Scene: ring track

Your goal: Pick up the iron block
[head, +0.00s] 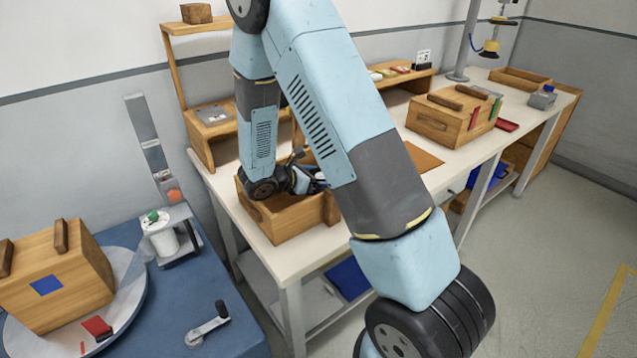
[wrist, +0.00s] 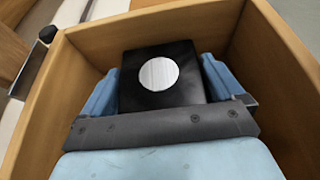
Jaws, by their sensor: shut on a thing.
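The iron block (wrist: 158,92) is a black block with a pale round disc on its face. In the wrist view it sits between the two blue fingers of my gripper (wrist: 160,85), which is shut on it. Block and gripper are inside an open wooden box (wrist: 262,45). In the head view this box (head: 283,220) stands at the near left end of the white bench. My gripper (head: 312,183) reaches down into it there, and the block is hidden. Whether the block rests on the box floor cannot be told.
A wooden shelf (head: 212,115) stands behind the box. Another wooden box (head: 447,118) with coloured pieces is farther along the bench (head: 235,205). At the left, a blue table (head: 160,318) carries a wooden crate (head: 60,285) on a round plate. Grey floor is open at the right.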

